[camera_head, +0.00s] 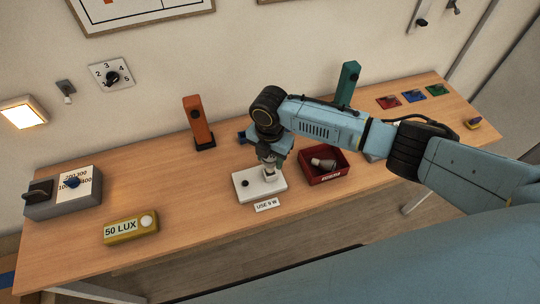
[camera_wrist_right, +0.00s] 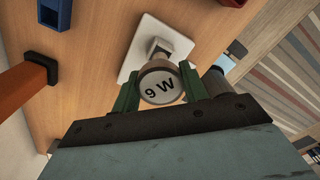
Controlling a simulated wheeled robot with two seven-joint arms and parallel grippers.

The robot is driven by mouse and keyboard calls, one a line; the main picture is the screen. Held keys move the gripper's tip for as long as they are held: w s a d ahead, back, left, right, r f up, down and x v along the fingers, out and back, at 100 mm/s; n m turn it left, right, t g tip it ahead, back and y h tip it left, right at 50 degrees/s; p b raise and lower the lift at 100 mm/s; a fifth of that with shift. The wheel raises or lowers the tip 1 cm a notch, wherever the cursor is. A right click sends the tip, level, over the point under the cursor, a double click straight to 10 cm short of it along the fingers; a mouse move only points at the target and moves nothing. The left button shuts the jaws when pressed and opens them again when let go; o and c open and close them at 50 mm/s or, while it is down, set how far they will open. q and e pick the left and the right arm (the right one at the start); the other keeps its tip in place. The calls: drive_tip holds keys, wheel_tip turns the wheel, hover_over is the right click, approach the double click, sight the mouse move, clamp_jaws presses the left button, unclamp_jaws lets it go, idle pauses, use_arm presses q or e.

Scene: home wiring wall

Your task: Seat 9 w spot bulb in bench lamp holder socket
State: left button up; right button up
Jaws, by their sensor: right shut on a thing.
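I cannot tell whether the bulb's base is inside the socket. My left gripper is out of view.
A red tray (camera_head: 322,180) with another bulb (camera_head: 323,163) stands right of the holder. A "USE 9 W" card (camera_head: 266,205) lies in front. An orange post (camera_head: 199,124) stands behind left, a yellow "50 LUX" box (camera_head: 130,229) at front left. The bench between them is clear.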

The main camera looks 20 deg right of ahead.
drive_tip(key=shift+f+b, duration=0.9)
drive_tip(key=shift+f, duration=0.75)
drive_tip(key=o, duration=1.1)
drive_tip(key=shift+c, duration=0.2)
drive_tip(key=shift+r, duration=0.15)
wheel_tip(320, 180, up, 13)
drive_tip(key=shift+r+p, duration=0.1)
drive_tip(key=shift+p, duration=0.25)
